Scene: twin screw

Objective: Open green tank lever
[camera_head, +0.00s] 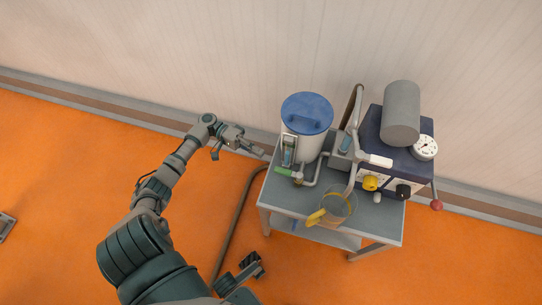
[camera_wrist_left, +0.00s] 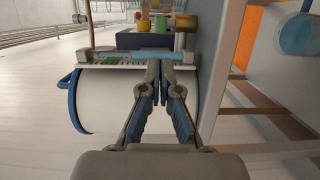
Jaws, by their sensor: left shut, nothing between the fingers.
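The green lever (camera_head: 284,171) sits on a small valve at the front foot of the white tank (camera_head: 301,146). The tank has a blue lid (camera_head: 306,108) and stands on the left of a grey table. My left gripper (camera_head: 262,153) is left of the tank and a little above the lever, apart from the lever in the picture. Its fingers are together and empty. In the left wrist view the shut fingers (camera_wrist_left: 161,82) point at the white tank (camera_wrist_left: 108,100), which appears on its side. What seems to be my right gripper (camera_head: 253,265) is low in front of the table.
The grey table (camera_head: 385,222) also holds a glass jug (camera_head: 337,207) with a yellow handle. A dark box (camera_head: 405,165) with a grey cylinder (camera_head: 401,114), a dial (camera_head: 424,147) and a red-knobbed lever (camera_head: 436,205) stands right. A hose (camera_head: 238,210) runs along the table's left side.

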